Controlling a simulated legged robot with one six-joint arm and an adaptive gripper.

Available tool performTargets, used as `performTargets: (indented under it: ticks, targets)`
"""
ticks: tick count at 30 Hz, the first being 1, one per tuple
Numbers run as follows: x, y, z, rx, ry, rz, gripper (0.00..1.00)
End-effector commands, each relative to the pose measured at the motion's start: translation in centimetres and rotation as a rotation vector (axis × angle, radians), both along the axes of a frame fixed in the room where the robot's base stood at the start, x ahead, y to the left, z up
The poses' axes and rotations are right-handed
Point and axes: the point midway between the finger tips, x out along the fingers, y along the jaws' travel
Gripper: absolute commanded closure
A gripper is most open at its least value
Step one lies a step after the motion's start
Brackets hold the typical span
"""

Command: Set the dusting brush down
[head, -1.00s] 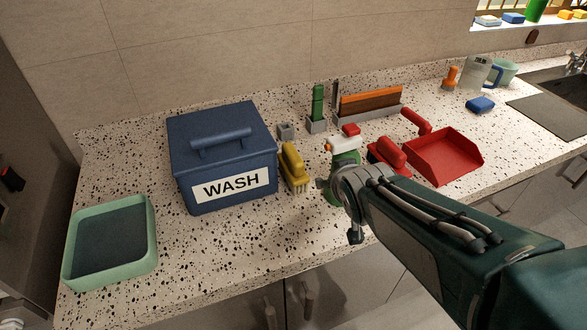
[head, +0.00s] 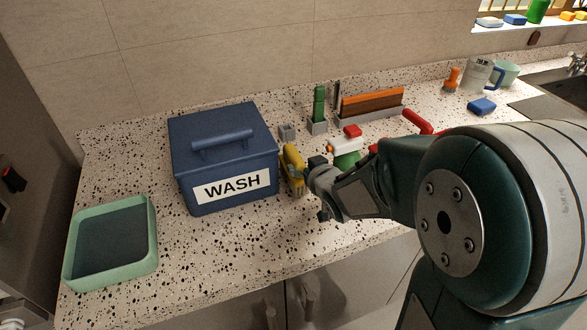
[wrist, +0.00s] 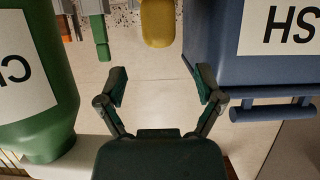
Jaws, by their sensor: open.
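A yellow brush (head: 293,165) stands bristles down on the counter, close to the right side of the blue WASH box (head: 222,150). Its yellow end also shows in the wrist view (wrist: 157,22), beyond my fingertips. My gripper (head: 314,188) is just right of the yellow brush. In the wrist view my gripper (wrist: 160,85) has its two fingers spread, with nothing between them. A red brush by the dustpan is mostly hidden behind my arm. I cannot tell by sight which brush is the dusting brush.
A green spray bottle (wrist: 35,90) stands close on one side of my gripper, the WASH box (wrist: 270,60) on the other. A green tray (head: 150,262) sits at the left. Holders with brushes (head: 318,125) stand behind.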

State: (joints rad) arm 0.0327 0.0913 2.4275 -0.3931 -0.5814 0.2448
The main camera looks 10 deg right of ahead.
Motion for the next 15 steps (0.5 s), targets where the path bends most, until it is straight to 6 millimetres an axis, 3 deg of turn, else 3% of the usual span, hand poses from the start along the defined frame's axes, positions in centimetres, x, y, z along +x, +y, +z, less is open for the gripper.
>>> performTargets:
  ticks: [10, 15]
  targets:
    - [2.7, 0.6, -1.1, -0.001, 0.000, 0.001, 0.14]
    - [5.0, 1.1, -2.1, 0.000, 0.001, 0.000, 0.14]
